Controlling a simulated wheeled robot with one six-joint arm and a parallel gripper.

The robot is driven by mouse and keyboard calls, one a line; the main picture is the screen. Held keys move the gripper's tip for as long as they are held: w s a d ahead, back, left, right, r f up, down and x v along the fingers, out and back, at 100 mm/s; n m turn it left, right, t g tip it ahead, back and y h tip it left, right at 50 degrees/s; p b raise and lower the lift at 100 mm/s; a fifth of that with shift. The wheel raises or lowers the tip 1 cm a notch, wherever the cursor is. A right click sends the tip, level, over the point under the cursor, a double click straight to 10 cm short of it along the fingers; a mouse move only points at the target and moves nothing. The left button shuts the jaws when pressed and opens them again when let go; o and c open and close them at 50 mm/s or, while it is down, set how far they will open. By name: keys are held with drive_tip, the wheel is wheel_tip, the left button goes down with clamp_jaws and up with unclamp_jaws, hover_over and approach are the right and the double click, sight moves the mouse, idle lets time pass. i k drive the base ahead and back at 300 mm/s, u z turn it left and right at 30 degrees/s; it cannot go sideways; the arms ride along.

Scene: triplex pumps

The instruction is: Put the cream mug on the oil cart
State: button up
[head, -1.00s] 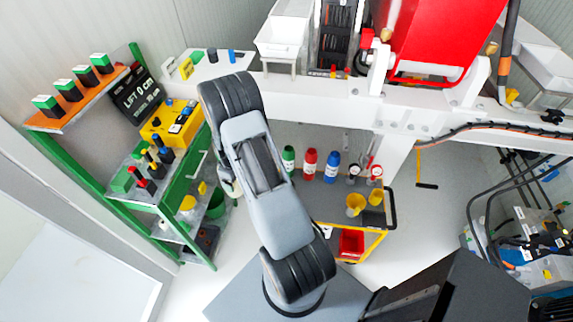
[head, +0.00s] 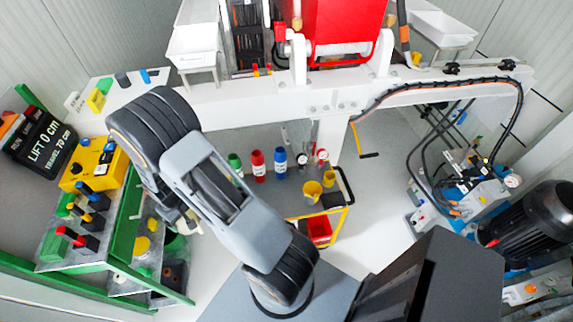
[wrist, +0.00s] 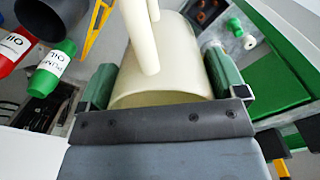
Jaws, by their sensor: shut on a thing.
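The cream mug (wrist: 172,70) fills the middle of the wrist view, with its handle towards the top. My gripper (wrist: 163,82) is shut on it, one green finger on each side of its wall. The oil cart (head: 296,207) stands under the white beam, right of my arm. It has a dark top and a yellow frame. A green bottle (head: 236,164), red bottle (head: 258,166) and blue bottle (head: 280,164) stand at its back, with yellow vessels (head: 312,191) at its right.
A green-framed bench (head: 125,235) with tools and a yellow box (head: 93,165) is at the left, close to my arm. The white beam (head: 240,105) crosses above the cart. A red bin (head: 319,230) sits low on the cart. A pump unit with hoses (head: 470,190) is at the right.

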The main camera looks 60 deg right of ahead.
sight(278, 209)
drive_tip(key=z, duration=1.05)
